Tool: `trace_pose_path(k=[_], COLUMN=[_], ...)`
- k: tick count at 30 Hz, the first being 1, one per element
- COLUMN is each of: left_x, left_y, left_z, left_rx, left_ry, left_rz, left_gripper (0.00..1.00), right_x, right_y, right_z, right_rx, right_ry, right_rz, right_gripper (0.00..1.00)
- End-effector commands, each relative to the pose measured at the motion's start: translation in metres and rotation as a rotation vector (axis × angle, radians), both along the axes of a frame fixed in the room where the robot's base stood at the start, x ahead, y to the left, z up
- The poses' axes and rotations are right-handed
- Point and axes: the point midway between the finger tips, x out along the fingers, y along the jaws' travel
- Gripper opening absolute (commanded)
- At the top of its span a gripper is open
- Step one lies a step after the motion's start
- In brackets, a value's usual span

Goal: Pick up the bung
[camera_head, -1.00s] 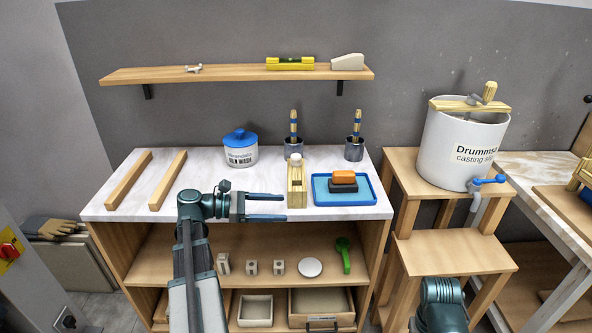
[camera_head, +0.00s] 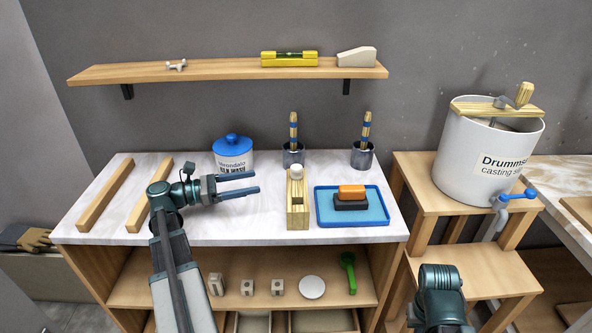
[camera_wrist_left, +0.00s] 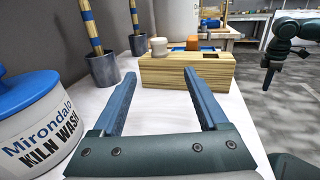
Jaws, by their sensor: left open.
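The bung, a small cream rounded plug (camera_head: 296,172), sits upright at the far end of a wooden block (camera_head: 298,214) on the white worktop. In the left wrist view the bung (camera_wrist_left: 158,46) shows on top of the block (camera_wrist_left: 185,73), ahead of the fingertips. My left gripper (camera_head: 256,182) is open and empty, to the left of the block and pointing at it, apart from the bung. In the left wrist view its two blue fingers (camera_wrist_left: 160,73) frame the block. My right arm shows at lower right; its jaws are not clear.
A kiln wash tub (camera_head: 233,160) stands behind my left gripper. Two brush pots (camera_head: 293,155) (camera_head: 362,156) stand at the back. A blue tray (camera_head: 352,219) with an orange-topped item lies right of the block. Two wooden bars lie at left.

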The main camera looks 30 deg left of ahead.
Motion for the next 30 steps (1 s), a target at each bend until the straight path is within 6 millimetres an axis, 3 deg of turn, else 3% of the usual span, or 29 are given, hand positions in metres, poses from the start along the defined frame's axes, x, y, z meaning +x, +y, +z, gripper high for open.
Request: trace_pose_path(k=[8,18,30], left_x=[0.007,0.050,0.064], left_y=[-0.008,-0.048,-0.061], left_z=[0.000,0.000,0.000], left_rx=[-0.001,-0.001,-0.001], left_ry=[0.000,0.000,0.000], left_rz=[-0.001,-0.002,0.000], left_gripper=[0.77,0.77,0.77], right_x=[0.000,0.000,0.000], right_y=[0.000,0.000,0.000], right_z=[0.000,0.000,0.000], right_rx=[0.000,0.000,0.000], right_ry=[0.000,0.000,0.000], right_rz=[0.000,0.000,0.000], right_gripper=[0.00,0.00,0.00])
